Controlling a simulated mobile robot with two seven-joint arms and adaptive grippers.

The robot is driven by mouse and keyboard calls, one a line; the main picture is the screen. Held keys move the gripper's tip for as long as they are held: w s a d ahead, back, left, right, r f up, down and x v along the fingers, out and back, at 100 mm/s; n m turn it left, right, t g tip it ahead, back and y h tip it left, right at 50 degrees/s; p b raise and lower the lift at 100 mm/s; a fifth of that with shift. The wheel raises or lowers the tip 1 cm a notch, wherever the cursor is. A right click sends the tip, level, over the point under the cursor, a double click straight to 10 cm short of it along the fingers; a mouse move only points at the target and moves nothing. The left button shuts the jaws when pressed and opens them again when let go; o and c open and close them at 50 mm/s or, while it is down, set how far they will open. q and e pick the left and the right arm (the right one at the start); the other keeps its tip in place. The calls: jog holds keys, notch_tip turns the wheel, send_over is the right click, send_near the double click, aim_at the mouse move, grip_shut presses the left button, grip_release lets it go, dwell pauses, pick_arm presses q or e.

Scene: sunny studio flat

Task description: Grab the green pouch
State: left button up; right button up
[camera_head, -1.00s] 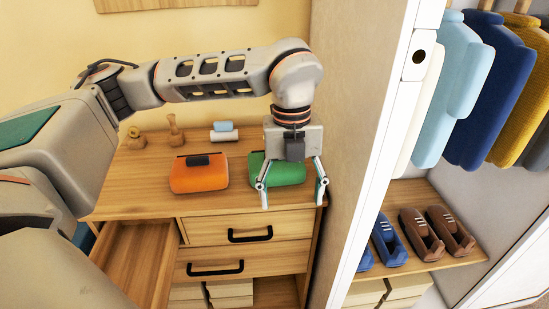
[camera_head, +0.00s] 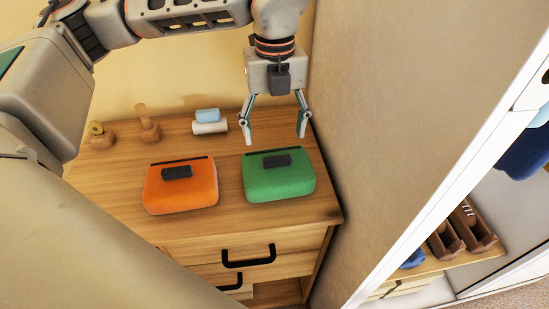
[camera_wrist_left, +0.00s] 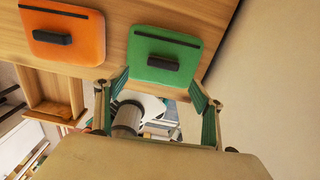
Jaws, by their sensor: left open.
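The green pouch (camera_head: 279,183) lies on the right part of the wooden dresser top, with a dark tab on its upper face. It also shows in the left wrist view (camera_wrist_left: 158,76), beyond the fingertips. My left gripper (camera_head: 275,139) is open and empty, with its fingers spread. In the head view it is just behind the pouch, and I see no contact between them. In the wrist view its fingers (camera_wrist_left: 160,84) are at either side of the pouch's near edge. My right gripper is not in view.
An orange pouch (camera_head: 181,190) lies left of the green one with a gap between. Two small wooden items and rolled cloths (camera_head: 209,122) stand at the back. A tall beige panel (camera_head: 400,120) rises close on the right.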

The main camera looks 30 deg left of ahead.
aim_at(277, 157)
pick_arm(q)
jog(key=shift+f, duration=1.4)
jog(key=shift+w+d+f, duration=0.1)
jog(key=shift+w+f, duration=0.05)
jog(key=shift+f, duration=1.1)
jog(key=shift+w+d+f, duration=0.1)
jog(key=shift+w+f, duration=0.05)
jog(key=shift+f, duration=1.1)
jog(key=c, duration=1.8)
